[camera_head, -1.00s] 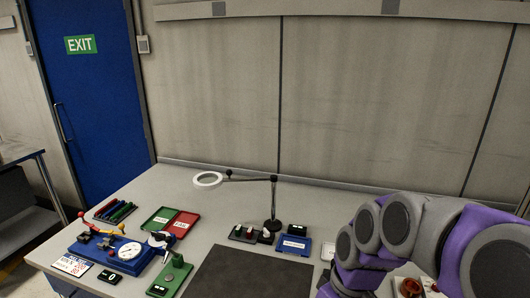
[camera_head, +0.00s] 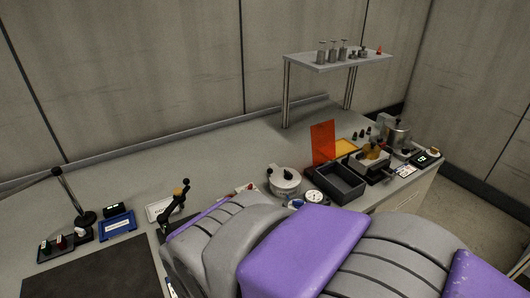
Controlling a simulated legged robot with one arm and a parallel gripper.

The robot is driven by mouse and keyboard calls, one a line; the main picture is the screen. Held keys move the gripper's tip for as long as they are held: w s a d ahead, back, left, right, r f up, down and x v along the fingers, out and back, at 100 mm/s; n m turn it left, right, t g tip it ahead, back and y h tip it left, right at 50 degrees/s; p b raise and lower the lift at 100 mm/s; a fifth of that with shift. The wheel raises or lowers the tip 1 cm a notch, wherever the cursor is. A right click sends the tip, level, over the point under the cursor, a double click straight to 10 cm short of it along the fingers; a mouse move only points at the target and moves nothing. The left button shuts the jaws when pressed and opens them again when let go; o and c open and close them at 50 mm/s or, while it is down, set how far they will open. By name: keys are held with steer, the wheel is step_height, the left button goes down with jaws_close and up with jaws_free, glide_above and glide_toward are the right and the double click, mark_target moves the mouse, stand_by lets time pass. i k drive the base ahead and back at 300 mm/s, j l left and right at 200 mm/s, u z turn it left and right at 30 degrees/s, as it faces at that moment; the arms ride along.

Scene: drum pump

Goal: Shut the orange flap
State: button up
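The orange flap (camera_head: 323,143) is a translucent orange panel. It stands upright, open, at the back left edge of a dark grey open-topped box (camera_head: 340,184) on the right part of the bench. The inside of the box is exposed. My purple and grey arm fills the foreground below and left of the box. I cannot make out my gripper; the arm hides that part of the bench.
A round lidded pot (camera_head: 284,181) and a white dial gauge (camera_head: 314,197) sit left of the box. A black device with a yellow top (camera_head: 371,161) and a metal pot (camera_head: 396,134) stand to its right. A raised shelf (camera_head: 338,58) holds metal weights behind.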

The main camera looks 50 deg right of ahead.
mark_target(322, 134)
steer(key=l+z, duration=0.15)
steer(key=z, duration=1.9)
steer(key=i+l+z, duration=0.2)
